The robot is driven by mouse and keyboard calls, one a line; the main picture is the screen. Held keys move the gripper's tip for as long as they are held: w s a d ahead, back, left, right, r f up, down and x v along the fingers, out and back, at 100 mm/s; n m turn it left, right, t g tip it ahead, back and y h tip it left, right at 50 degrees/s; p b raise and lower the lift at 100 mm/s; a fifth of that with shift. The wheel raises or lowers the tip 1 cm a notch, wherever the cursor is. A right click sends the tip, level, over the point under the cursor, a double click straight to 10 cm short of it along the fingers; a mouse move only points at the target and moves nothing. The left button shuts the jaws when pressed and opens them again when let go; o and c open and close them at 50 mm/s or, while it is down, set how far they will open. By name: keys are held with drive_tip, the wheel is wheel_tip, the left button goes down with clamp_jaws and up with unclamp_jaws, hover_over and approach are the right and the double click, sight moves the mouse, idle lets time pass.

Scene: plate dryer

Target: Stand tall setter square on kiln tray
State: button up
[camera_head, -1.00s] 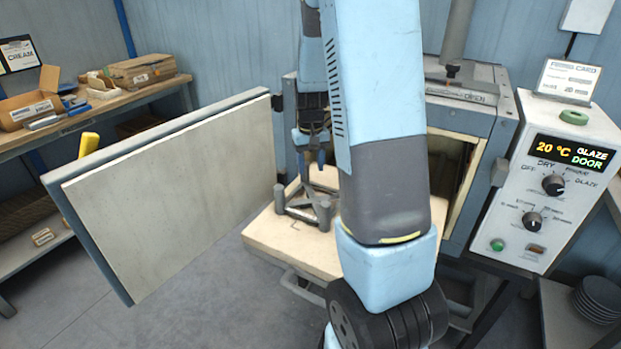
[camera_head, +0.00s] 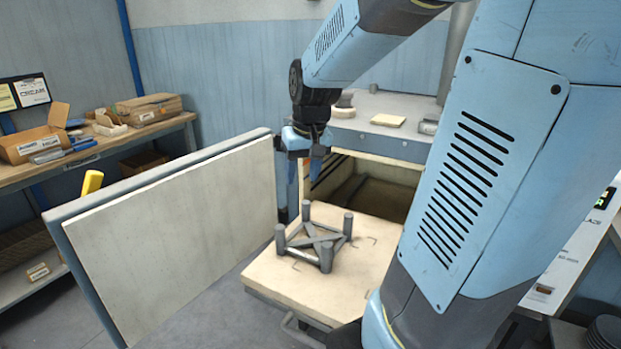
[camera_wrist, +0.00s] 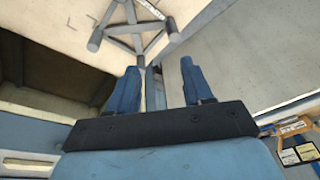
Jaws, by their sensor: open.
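The tall setter (camera_head: 316,242) is a grey square frame with a crossed middle and round corner posts. It stands upright on the cream kiln tray (camera_head: 375,270), and corner marks show on the tray beside it. It looks turned a little against the marks. My gripper (camera_head: 305,172) is open and empty, above and behind the setter, near the kiln mouth. In the wrist view, my gripper's two blue fingers (camera_wrist: 150,88) are apart with nothing between them. Part of the setter (camera_wrist: 140,28) shows beyond them, clear of the fingers.
The open kiln door (camera_head: 170,235) stands left of the tray. The kiln chamber (camera_head: 370,190) is open behind it. A shelf with boxes (camera_head: 85,150) is at the far left. Small items, including a cream block (camera_head: 388,120), lie on the kiln top. My arm hides most of the control panel.

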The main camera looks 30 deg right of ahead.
drive_tip(key=s+a+r+t, duration=0.1)
drive_tip(key=s+a+r, duration=0.1)
drive_tip(key=s, duration=0.5)
drive_tip(key=s+a+r+n+t, duration=0.1)
drive_tip(key=s+a+r, duration=0.2)
drive_tip(key=s, duration=0.4)
drive_tip(key=shift+a+r+t, duration=0.15)
drive_tip(key=shift+r+t, duration=0.25)
drive_tip(key=shift+r, duration=0.15)
drive_tip(key=shift+c, duration=0.8)
